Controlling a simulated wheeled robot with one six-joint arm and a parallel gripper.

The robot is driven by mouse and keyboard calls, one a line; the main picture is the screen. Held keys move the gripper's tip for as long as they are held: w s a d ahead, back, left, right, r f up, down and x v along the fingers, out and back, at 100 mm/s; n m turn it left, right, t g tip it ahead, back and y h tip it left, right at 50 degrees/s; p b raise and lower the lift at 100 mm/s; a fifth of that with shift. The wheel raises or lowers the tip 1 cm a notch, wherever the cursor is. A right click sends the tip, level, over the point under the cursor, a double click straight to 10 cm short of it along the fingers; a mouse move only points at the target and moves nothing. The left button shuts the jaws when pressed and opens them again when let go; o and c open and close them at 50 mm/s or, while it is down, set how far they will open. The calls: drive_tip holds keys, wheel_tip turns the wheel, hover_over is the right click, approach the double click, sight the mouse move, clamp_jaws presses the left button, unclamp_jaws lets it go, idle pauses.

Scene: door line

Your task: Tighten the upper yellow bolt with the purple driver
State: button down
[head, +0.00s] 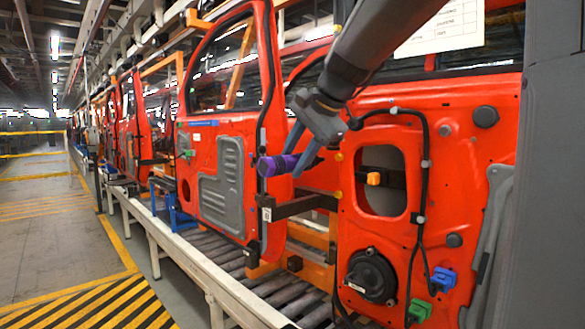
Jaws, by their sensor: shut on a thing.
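My gripper (303,160) is shut on the purple driver (276,165), left of the near red door. The driver lies roughly level across the fingers. Its thick, dark-ended part sticks out to the left, and its other end points right toward the door. The upper yellow bolt (339,157) sits at the door's left edge, just right of the driver. A small gap shows between them, but I cannot tell the depth. The lower yellow bolt (338,194) is directly below. The driver's middle is partly hidden by the fingers.
The near red door (460,160) has an opening with an orange block (373,179), a black cable and a round black speaker (371,276). A second red door (222,150) hangs to the left. A dark bar (300,206) runs below the driver. Floor at left is clear.

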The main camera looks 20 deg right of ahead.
drive_tip(key=shift+w+d, duration=0.3)
drive_tip(key=shift+d, duration=0.5)
drive_tip(key=shift+w+d, duration=0.3)
drive_tip(key=shift+d, duration=0.5)
drive_tip(key=shift+w+d, duration=0.3)
drive_tip(key=shift+d, duration=0.5)
drive_tip(key=shift+w+d+r+p, duration=0.15)
drive_tip(key=shift+d+p, duration=0.1)
drive_tip(key=shift+d, duration=0.25)
drive_tip(key=shift+w+d+f+p, duration=0.15)
drive_tip(key=shift+d+p, duration=0.1)
drive_tip(key=shift+d, duration=0.2)
idle(1.8)
drive_tip(key=shift+a+r, duration=0.1)
drive_tip(key=shift+s+a, duration=0.4)
drive_tip(key=shift+a, duration=0.65)
drive_tip(key=shift+s+a, duration=0.35)
drive_tip(key=shift+a, duration=0.65)
drive_tip(key=shift+s+a, duration=0.4)
drive_tip(key=shift+a, duration=0.8)
